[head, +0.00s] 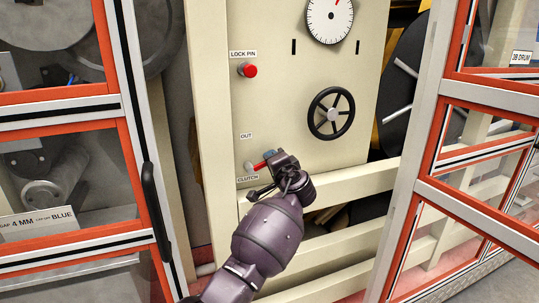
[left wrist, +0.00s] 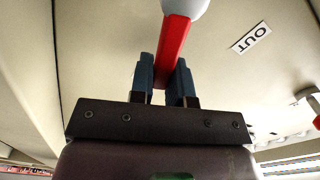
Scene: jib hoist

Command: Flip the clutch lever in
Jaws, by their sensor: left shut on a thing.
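The clutch lever (head: 262,163) is a short red bar on the cream panel, beside the CLUTCH label (head: 247,181) and below the OUT label (head: 246,136). It slopes slightly up to the right from a pale round pivot (head: 248,169). My left gripper (head: 273,158) is at the lever's right end. In the left wrist view the red lever (left wrist: 174,45) runs between the dark blue fingers of my left gripper (left wrist: 165,80), shut on it. The lever's gripped end is partly hidden by the fingers. My right gripper is in neither view.
Above are a red lock pin knob (head: 249,70), a black handwheel (head: 331,113) and a dial (head: 329,19). Orange-edged glazed doors stand at left and right; the left one has a black handle (head: 156,207). Cream rails (head: 350,182) cross low right of my arm.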

